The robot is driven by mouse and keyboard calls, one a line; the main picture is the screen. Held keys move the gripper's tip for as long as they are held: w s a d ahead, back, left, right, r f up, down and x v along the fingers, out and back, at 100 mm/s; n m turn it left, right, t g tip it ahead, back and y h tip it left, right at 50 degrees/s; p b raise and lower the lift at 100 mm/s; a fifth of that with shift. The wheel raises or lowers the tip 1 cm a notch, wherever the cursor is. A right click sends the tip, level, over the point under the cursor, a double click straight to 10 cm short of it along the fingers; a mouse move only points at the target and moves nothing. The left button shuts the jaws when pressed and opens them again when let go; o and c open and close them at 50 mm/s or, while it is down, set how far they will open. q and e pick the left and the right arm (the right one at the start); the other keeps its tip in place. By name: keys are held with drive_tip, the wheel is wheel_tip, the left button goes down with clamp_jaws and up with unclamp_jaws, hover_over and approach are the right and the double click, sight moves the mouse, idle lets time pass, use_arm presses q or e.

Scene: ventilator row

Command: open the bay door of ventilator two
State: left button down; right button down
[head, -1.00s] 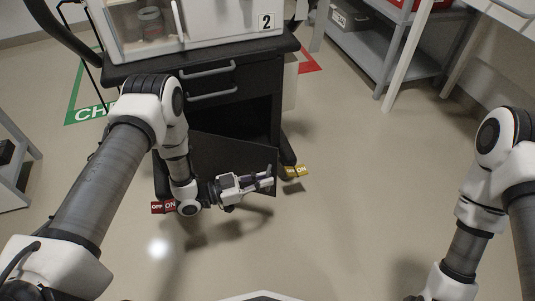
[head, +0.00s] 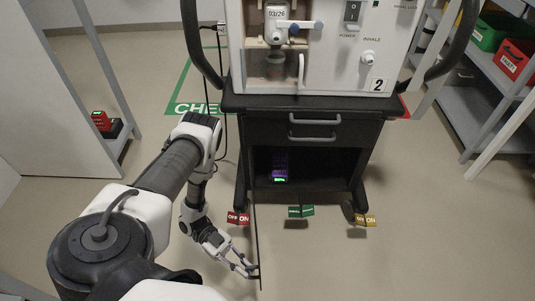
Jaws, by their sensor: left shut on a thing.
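Ventilator two (head: 335,55), a white unit marked "2", sits on a black cart (head: 350,103). Its bay door (head: 257,235) stands wide open, seen nearly edge-on as a thin dark panel reaching toward me from the left side of the bay. The open bay (head: 325,165) is dark inside and holds a small purple thing with a green light (head: 280,170). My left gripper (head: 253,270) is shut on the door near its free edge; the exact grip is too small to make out. My right gripper is not in view.
Red (head: 238,218), green (head: 301,211) and yellow (head: 365,219) pedal tags show low along the cart's front. A drawer handle (head: 314,138) is above the bay. Shelves (head: 490,100) stand at right, a white panel (head: 55,110) at left. Floor in front is clear.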

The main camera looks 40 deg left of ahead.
use_arm(q)
drive_tip(key=shift+s+a, duration=0.45)
drive_tip(key=shift+a, duration=0.25)
drive_tip(key=shift+s+a, duration=0.45)
drive_tip(key=shift+a, duration=0.2)
drive_tip(key=c, duration=1.5)
unclamp_jaws()
drive_tip(key=shift+a, duration=0.1)
drive_tip(key=a, duration=1.2)
drive_tip(key=shift+d, duration=0.1)
